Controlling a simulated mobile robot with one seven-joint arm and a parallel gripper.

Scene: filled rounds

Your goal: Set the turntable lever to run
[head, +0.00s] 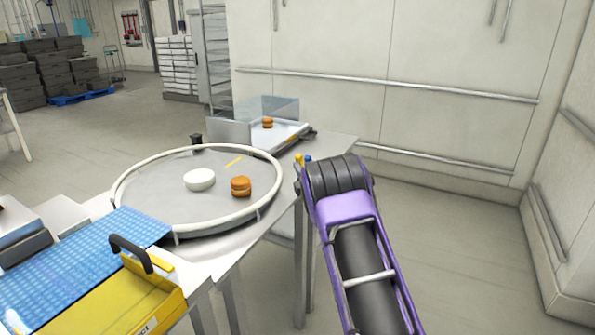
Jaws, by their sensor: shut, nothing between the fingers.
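The turntable (150,213) is a round grey disc with a raised pale rim, on a metal table left of my arm. A white round piece (200,179) and an orange-brown filled round (241,186) sit on it, apart from each other. A small yellow knob (299,159) and a small blue one (308,159) show at the table's right side, just beside my arm's dark end. They may belong to the lever; its setting cannot be read. My arm reaches up from the lower right, and my gripper is hidden beyond it.
Behind the turntable, a chute with clear guards (270,107) holds another round (267,122). A blue mat (85,262) and a yellow box with a black handle (135,300) stand at the lower left. The floor right of my arm is clear up to the railed wall.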

